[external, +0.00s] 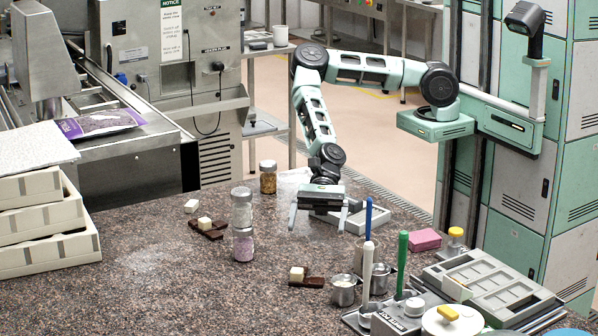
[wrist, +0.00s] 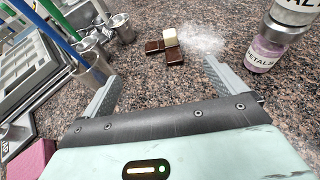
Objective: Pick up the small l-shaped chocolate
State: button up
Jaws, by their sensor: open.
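A small L-shaped chocolate (external: 313,282), dark brown with one cream-white block, lies on the speckled counter beside the metal cups. In the wrist view this chocolate (wrist: 174,58) lies beyond my fingertips, roughly between their lines. A larger chocolate (external: 210,233) with a cream block lies further left on the counter. A loose cream cube (external: 191,206) is near it. My gripper (external: 318,214) is open and empty above the counter, behind the small chocolate in the external view. Its two fingers (wrist: 161,72) are wide apart, touching nothing that I can see.
Petal jars (external: 243,243) stand left of my gripper. A pink block (external: 425,239) and grey trays (external: 490,285) are at right. The counter's front middle is clear.

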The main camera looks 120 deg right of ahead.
jog(key=p, duration=0.3)
send_near(307, 277)
jog(key=w+a, duration=0.1)
jog(key=a, duration=0.1)
jog(key=w+a, duration=0.1)
jog(key=w, duration=0.1)
jog(key=shift+a+f, duration=0.2)
jog(key=shift+a, duration=0.2)
jog(key=p+x, duration=0.2)
jog(key=x, duration=0.1)
jog(key=shift+w+a+f, duration=0.1)
jog(key=shift+w+a, duration=0.05)
jog(key=shift+a, duration=0.1)
jog(key=shift+w+a+f, duration=0.35)
jog(key=shift+w+a, duration=0.1)
jog(key=shift+w, duration=0.05)
jog(key=c, duration=1.1)
